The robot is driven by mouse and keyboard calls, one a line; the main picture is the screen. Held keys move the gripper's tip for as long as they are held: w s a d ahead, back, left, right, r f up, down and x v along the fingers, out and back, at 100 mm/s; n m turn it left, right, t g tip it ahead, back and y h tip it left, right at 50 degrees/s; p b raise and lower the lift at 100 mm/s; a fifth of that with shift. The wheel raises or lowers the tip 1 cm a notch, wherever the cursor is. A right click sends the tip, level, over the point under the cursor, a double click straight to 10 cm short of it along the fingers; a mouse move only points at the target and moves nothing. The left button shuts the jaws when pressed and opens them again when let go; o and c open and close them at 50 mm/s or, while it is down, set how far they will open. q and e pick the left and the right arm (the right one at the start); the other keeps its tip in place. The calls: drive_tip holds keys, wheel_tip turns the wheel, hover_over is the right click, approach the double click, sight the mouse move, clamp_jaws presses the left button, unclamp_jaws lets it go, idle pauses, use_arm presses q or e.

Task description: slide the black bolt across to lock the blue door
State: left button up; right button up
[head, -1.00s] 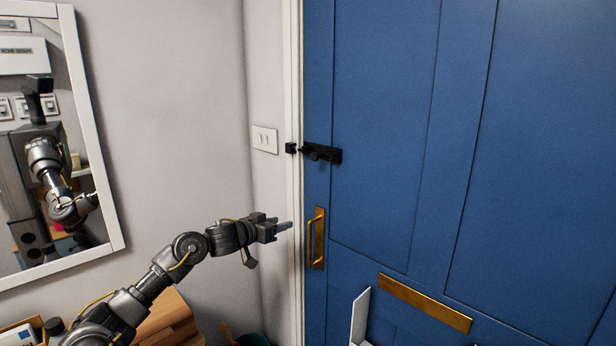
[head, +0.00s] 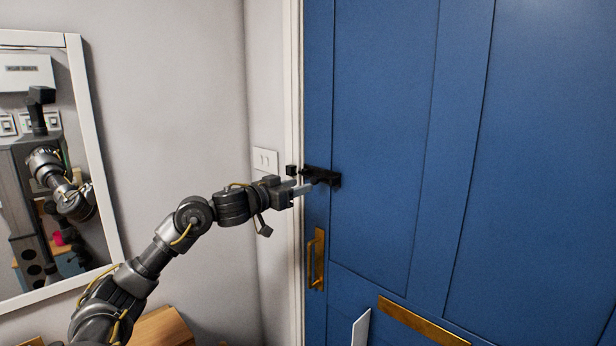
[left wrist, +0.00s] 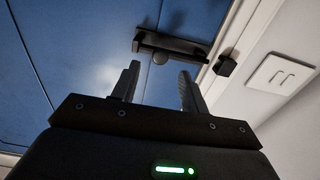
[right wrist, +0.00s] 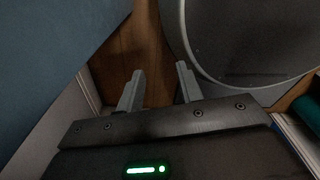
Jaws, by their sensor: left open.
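The black bolt (head: 328,178) is mounted on the blue door (head: 385,120) near its left edge. Its black keeper (head: 291,170) sits on the white frame. My left gripper (head: 305,185) is open at the bolt. In its wrist view the knob appears between and just beyond the fingertips (left wrist: 159,72); I cannot tell if they touch it. My right gripper (right wrist: 160,70) is open and empty, away from the bolt.
A brass pull handle (head: 317,260) and brass plate (head: 423,320) are lower on the door. A white light switch (head: 265,159) is on the wall left of the frame. A mirror (head: 98,150) hangs farther left. A round grey object (right wrist: 250,40) is near my right gripper.

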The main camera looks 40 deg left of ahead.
sight(313, 182)
use_arm(q)
drive_tip(key=w, duration=0.2)
drive_tip(key=w+p, duration=0.1)
drive_tip(key=w, duration=0.1)
drive_tip(key=shift+w+d, duration=0.2)
drive_tip(key=shift+w, duration=0.2)
